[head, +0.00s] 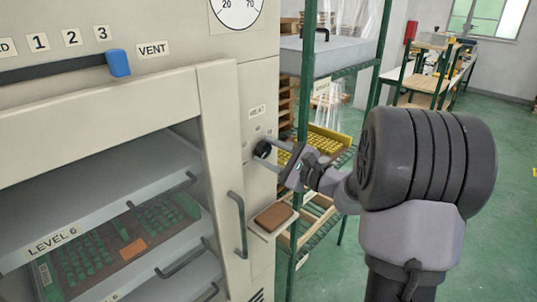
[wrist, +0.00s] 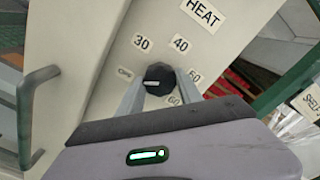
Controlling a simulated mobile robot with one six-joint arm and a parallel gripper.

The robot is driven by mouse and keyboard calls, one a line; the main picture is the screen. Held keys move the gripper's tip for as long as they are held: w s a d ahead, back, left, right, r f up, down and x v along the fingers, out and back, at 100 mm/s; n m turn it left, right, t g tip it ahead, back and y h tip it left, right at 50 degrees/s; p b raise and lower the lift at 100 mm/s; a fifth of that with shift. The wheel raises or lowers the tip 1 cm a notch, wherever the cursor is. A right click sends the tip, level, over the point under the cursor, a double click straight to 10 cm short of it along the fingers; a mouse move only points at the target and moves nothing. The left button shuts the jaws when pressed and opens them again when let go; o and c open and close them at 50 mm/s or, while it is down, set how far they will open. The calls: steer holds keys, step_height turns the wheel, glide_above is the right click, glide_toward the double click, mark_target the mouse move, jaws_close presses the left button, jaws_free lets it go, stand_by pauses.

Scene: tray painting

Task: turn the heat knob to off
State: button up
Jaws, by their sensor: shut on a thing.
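The heat knob (wrist: 160,78) is a dark round knob on the cream panel below the HEAT label (wrist: 202,14). Several number marks, 30 and 40 among them, ring it, and a small mark that looks like OFF (wrist: 125,72) is at its left. A pale line shows on the knob's left part; its exact setting is hard to tell. My gripper (wrist: 160,84) is shut on the knob, one finger on each side. In the head view my gripper (head: 264,150) is at the panel, and the knob is a small dark disc between its fingers.
A cabinet door handle (head: 238,222) stands out left of and below the knob. A small shelf with a brown block (head: 273,216) is below my gripper. A green-framed rack (head: 304,100) stands close at the right. A blue vent slider (head: 118,63) is at upper left.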

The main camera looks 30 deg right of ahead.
steer(key=o, duration=1.4)
steer(key=shift+c, duration=0.2)
steer(key=shift+s, duration=0.1)
steer(key=p+v, duration=0.3)
steer(key=v, duration=1.4)
steer(key=shift+s, duration=0.15)
